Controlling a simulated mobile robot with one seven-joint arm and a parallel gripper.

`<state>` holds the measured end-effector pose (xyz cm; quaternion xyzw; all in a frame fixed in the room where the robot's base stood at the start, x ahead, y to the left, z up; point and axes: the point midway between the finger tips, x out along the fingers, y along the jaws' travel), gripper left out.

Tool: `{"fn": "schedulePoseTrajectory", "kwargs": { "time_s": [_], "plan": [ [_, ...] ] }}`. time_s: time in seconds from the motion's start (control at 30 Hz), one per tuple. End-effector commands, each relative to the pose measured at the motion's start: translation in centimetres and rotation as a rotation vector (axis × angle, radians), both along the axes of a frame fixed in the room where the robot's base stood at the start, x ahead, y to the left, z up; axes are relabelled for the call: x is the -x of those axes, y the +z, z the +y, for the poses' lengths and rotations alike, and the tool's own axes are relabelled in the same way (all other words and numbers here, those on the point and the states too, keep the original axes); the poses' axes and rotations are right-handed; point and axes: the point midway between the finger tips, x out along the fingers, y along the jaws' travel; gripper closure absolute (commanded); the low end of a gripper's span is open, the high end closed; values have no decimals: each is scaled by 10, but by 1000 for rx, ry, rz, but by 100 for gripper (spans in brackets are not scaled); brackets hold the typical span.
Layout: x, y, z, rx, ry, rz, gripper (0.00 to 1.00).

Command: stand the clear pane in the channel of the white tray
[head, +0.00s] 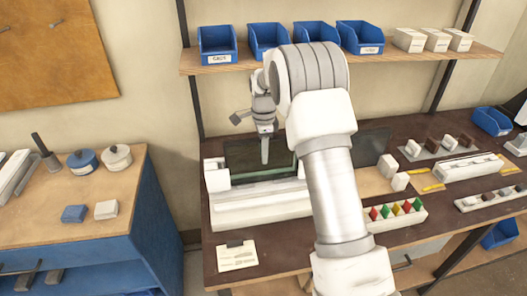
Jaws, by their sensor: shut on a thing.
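The clear pane (240,160) shows as a dark, see-through upright sheet with a pale green edge, at the back left of the bench. My gripper (265,160) points down at the pane's middle and is shut on it; the fingertips are small in this view. The long white tray (262,212) lies just in front of and below the pane, with a raised white block (216,176) at its left end. The pane's lower edge is close to the tray's back part. I cannot tell whether it is in the channel. My arm hides the tray's right end.
A second dark see-through sheet (372,148) stands right of my arm. A rack with coloured pieces (398,216) and white fixtures (472,166) fill the right. A shelf (226,67) with blue bins hangs above. A card (238,256) lies at the front left.

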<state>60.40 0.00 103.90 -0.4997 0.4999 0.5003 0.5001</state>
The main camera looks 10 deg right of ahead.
Motion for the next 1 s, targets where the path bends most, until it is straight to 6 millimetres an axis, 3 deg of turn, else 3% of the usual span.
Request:
{"fn": "schedulePoseTrajectory", "kwargs": {
  "time_s": [0.2,0.23,0.4,1.0],
  "plan": [
    [-1,-1,0,0,0,-2,100],
    [0,-1,0,0,0,-2,65],
    [0,-1,0,0,0,-1,35],
    [0,3,0,0,0,0,35]
  ]
}}
